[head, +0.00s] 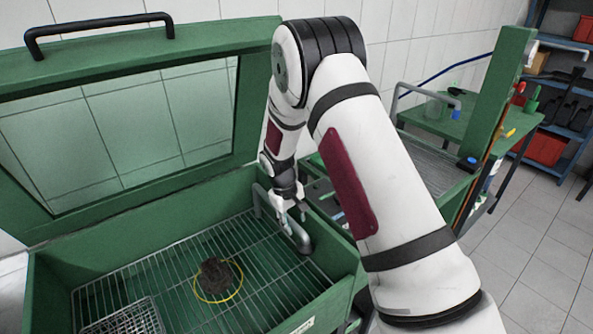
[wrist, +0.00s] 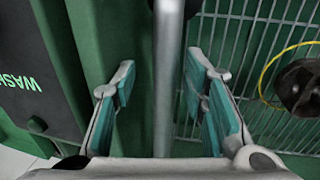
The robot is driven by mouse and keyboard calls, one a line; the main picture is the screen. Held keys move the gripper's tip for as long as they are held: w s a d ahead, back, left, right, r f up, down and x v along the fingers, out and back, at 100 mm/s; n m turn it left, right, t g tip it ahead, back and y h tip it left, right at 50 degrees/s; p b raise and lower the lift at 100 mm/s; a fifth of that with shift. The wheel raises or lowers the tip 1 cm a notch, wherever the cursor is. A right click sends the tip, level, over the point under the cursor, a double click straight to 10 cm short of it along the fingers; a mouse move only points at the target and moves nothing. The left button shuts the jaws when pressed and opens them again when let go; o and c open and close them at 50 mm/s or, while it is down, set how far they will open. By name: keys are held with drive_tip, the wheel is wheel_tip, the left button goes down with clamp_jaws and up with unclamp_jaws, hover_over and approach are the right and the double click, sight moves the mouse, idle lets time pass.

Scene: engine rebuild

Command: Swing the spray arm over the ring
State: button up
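The spray arm is a grey bent pipe (head: 299,237) at the right inner side of the green wash tank. In the wrist view the pipe (wrist: 167,100) runs upright through the picture between my fingers. My gripper (head: 291,212) is at the pipe; its teal-padded fingers (wrist: 160,72) are apart, one on each side of it. Gaps show beside the pipe, though the right pad is close to it. The yellow ring (head: 217,302) lies on the wire grate, left of and apart from the pipe, around a dark, dirty part (head: 215,275). The ring (wrist: 272,62) is partly cut off in the wrist view.
The tank's green lid (head: 140,75) stands open behind, with a window and black handle. A wire basket (head: 128,318) sits at the grate's front left. A green table (head: 470,125) and blue shelves (head: 575,110) stand to the right. The grate (head: 180,250) is otherwise mostly clear.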

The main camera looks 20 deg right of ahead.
wheel_tip(320, 180, up, 14)
drive_tip(key=a+b, duration=0.2)
drive_tip(key=a, duration=0.1)
drive_tip(key=s+r+m+t+b, duration=0.1)
drive_tip(key=s+r, duration=0.6)
drive_tip(key=r, duration=0.1)
drive_tip(key=shift+s+d+r+y, duration=0.2)
drive_tip(key=shift+d+r+y, duration=0.1)
drive_tip(key=shift+d, duration=0.15)
